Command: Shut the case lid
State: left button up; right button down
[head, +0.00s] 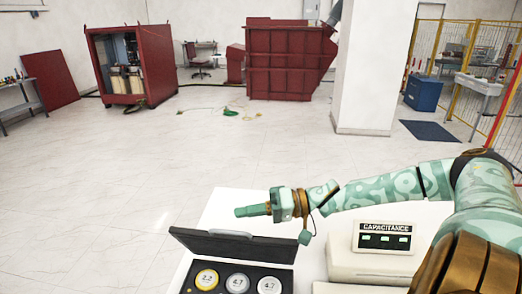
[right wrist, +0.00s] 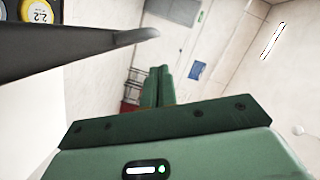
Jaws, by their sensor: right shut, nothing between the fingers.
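A black case (head: 232,278) stands on the white table, with its lid (head: 232,245) raised at the back edge. In the case lie round pieces: a yellow one marked 2.2 (head: 206,279) and two pale ones marked 4.7 (head: 238,283). My right gripper (head: 240,212) is shut and empty, above and behind the raised lid, pointing left. In the right wrist view the shut fingers (right wrist: 157,87) show in the middle. The dark lid edge (right wrist: 85,52) crosses the upper left there, with the yellow piece beyond it. My left gripper is not in view.
The floor between is mostly clear.

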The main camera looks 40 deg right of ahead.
pick_arm(q)
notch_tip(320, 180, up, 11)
jog(key=p, duration=0.9)
pick_arm(e)
jog(key=s+a+f+n+h, duration=0.2)
jog(key=s+a+f+n, duration=0.3)
jog(key=s+a+f, duration=0.4)
jog(key=s+a+f+n+b, duration=0.1)
jog(key=a+f, duration=0.1)
jog(key=f, duration=0.2)
jog(key=s+a+f+n+t+h+b, duration=0.1)
jog(key=a+f+n+b, duration=0.1)
jog(key=f, duration=0.3)
jog(key=s+a+f+n+b, duration=0.1)
jog(key=a+f+n+b, duration=0.1)
jog(key=f, duration=0.2)
jog(key=shift+s+a+f+t+h, duration=0.3)
jog(key=shift+a+f, duration=0.05)
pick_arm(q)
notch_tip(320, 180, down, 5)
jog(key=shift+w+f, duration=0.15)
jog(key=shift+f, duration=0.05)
pick_arm(e)
jog(key=shift+s+f, duration=0.1)
jog(key=shift+f, duration=0.05)
jog(key=shift+s+f, duration=0.1)
jog(key=shift+f, duration=0.05)
